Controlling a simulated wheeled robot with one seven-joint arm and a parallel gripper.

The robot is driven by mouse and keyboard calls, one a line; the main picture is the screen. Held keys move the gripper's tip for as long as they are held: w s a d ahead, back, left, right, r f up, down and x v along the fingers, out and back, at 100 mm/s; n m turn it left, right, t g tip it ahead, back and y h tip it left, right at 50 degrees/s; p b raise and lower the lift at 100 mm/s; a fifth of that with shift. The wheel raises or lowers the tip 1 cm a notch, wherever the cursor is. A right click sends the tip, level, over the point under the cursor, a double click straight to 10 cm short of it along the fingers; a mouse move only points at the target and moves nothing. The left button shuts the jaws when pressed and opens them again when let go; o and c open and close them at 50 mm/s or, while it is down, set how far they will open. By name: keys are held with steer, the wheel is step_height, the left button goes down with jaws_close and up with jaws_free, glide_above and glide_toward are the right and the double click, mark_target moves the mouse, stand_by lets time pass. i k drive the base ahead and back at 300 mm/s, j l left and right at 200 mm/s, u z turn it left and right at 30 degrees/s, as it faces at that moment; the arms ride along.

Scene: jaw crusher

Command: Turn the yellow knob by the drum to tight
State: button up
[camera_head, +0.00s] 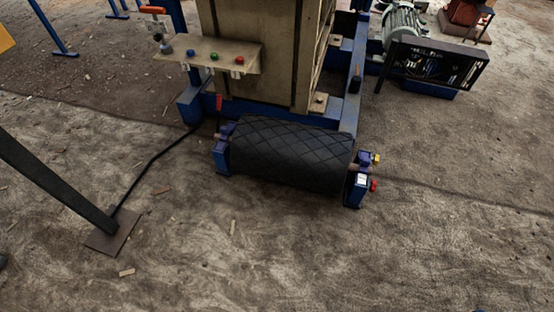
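The drum (292,155) is a black roller with a diamond pattern, held low between two blue brackets in front of the machine. The small yellow knob (377,158) sticks out to the right from the top of the right bracket (357,185). A red knob (374,186) sits just below it on the same bracket. The yellow knob is too small to tell its setting. My gripper is not in view.
A control panel (225,55) with green, blue and red buttons and a red-handled lever stands above left of the drum. A dark post (60,182) with a foot plate and a cable are at left. A motor (403,25) stands back right. Ground in front and right is mostly clear.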

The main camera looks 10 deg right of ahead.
mark_target(375, 159)
steer(key=i, duration=1)
steer(key=k+l, duration=0.3)
steer(key=l, duration=0.15)
steer(key=k+l, duration=0.35)
steer(key=l, duration=0.15)
steer(key=k+l, duration=0.3)
steer(key=l, duration=0.15)
steer(key=k+l, duration=0.3)
steer(key=l, duration=0.15)
steer(key=k+l, duration=0.35)
steer(key=l, duration=0.15)
steer(key=i+l+z, duration=0.6)
steer(key=i, duration=0.3)
steer(key=i+z, duration=0.3)
steer(key=i, duration=0.2)
steer(key=i+l+u, duration=0.15)
steer(key=i+u, duration=0.25)
steer(key=i+l+u, duration=0.45)
steer(key=i, duration=0.15)
steer(key=i+l+u, duration=0.4)
